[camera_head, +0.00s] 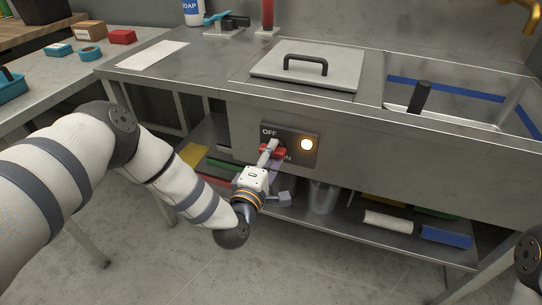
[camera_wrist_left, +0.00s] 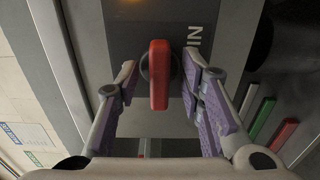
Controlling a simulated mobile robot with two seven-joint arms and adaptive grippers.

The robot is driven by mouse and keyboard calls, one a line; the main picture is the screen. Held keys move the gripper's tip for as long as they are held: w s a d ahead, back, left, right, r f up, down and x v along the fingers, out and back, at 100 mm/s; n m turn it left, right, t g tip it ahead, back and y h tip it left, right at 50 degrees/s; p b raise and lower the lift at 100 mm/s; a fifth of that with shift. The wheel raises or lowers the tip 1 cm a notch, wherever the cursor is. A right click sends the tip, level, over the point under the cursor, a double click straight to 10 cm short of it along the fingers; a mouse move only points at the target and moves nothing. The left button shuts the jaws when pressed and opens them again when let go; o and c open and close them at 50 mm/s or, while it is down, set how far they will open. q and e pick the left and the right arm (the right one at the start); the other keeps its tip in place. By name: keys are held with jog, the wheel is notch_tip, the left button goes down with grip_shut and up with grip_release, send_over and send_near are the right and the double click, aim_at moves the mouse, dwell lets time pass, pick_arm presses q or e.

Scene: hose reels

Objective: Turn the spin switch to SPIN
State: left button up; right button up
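The spin switch is a red bar knob (camera_head: 279,152) on a dark panel on the front of the steel unit. OFF is printed above it; the end of the lower label, "IN", shows below. The bar lies roughly level in the head view. My left gripper (camera_head: 268,150) is right in front of it and hides part of it. In the left wrist view the red knob (camera_wrist_left: 159,80) stands between the purple-padded fingers of the left gripper (camera_wrist_left: 160,82), with gaps on both sides. My right gripper is out of view.
A lit amber lamp (camera_head: 307,144) is right of the switch. A lid with a black handle (camera_head: 305,65) and an open basin with a blue band (camera_head: 445,92) are on top. A lower shelf (camera_head: 340,222) carries coloured blocks and a metal container (camera_head: 322,198).

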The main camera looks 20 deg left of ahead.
pick_arm(q)
jog(key=s, duration=1.2)
jog(key=shift+a, duration=0.2)
jog(key=s+d+f+m+g+h+p, duration=0.2)
jog(key=s+f+m+g, duration=0.4)
jog(key=s, duration=0.3)
jog(key=s+d+f+m+g+h+p, duration=0.1)
jog(key=s+d+f+m+g, duration=0.2)
jog(key=s+f+m+g, duration=0.5)
jog(key=s+a+r+m+g+y+p, duration=0.1)
jog(key=s+a, duration=0.4)
jog(key=s, duration=0.6)
jog(key=s+a+r+m+g+y, duration=0.2)
jog(key=s+a+g, duration=0.3)
jog(key=s, duration=0.7)
jog(key=shift+s+r+y+p, duration=0.15)
jog(key=shift+r+y+p, duration=0.2)
jog(key=shift+r, duration=0.1)
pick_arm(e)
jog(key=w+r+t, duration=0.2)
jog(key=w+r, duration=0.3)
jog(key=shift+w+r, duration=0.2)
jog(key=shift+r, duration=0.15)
